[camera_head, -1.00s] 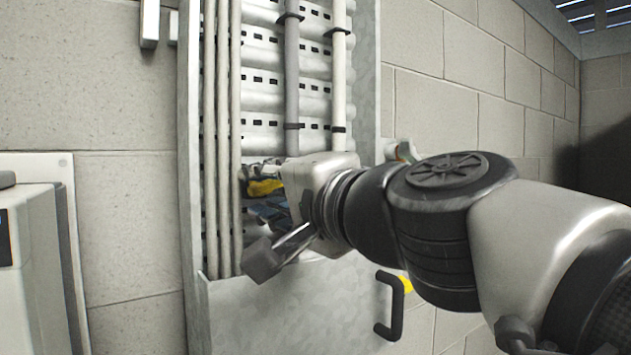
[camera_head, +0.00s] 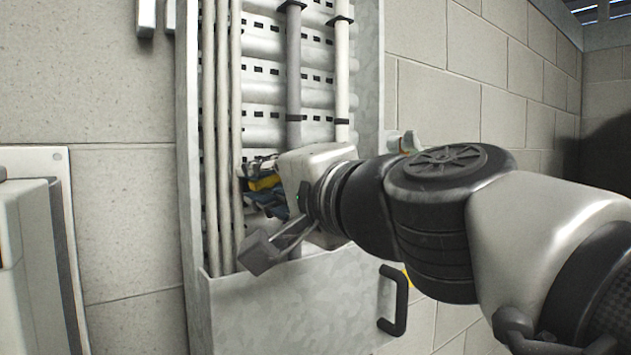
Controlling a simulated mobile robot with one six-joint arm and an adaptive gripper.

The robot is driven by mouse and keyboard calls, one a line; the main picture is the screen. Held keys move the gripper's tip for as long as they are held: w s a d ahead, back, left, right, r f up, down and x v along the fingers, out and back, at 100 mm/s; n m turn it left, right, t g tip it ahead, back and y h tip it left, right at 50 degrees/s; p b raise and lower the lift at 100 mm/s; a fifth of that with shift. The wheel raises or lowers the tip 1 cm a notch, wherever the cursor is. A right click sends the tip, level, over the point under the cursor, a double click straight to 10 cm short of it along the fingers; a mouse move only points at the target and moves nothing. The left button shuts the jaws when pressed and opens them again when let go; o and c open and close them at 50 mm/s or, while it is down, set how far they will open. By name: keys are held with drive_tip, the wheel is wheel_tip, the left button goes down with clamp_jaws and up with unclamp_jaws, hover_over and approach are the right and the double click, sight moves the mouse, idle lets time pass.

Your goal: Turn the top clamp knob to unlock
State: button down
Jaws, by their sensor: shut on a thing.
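My gripper (camera_head: 262,192) reaches into the tall metal channel, its wrist coming from the right. Its dark fingers are shut on a small yellow part (camera_head: 266,183), which I take to be the top clamp knob. Fingers and gripper body hide most of it, so its turn angle cannot be read. The channel (camera_head: 187,180) stands upright against the block wall, and its slotted back shows above my gripper.
Several pale pipes (camera_head: 223,120) run down the channel's left side, close to my fingers. A grey pipe (camera_head: 293,75) and a white pipe (camera_head: 342,75) run down its right. A black handle (camera_head: 395,300) sticks out lower right. A pale cabinet (camera_head: 30,240) stands at left.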

drive_tip(key=shift+f+n+b, duration=0.15)
drive_tip(key=shift+n+b, duration=0.25)
drive_tip(key=shift+b, duration=0.15)
drive_tip(key=n+b, duration=0.3)
drive_tip(key=shift+f+b, duration=0.2)
drive_tip(key=shift+b, duration=0.1)
drive_tip(key=n+b, duration=0.3)
drive_tip(key=shift+w+d+n+b, duration=0.1)
drive_tip(key=shift+n+b, duration=0.2)
drive_tip(key=shift+b, duration=0.1)
drive_tip(key=n+b, duration=0.3)
drive_tip(key=n, duration=0.1)
drive_tip(key=shift+b, duration=0.4)
drive_tip(key=shift+w+d+n+b, duration=0.15)
drive_tip(key=shift+n+b, duration=0.75)
drive_tip(key=shift+n, duration=0.8)
drive_tip(key=shift+r, duration=0.1)
drive_tip(key=c, duration=1.7)
unclamp_jaws()
drive_tip(key=shift+o, duration=0.2)
drive_tip(key=shift+s, duration=0.2)
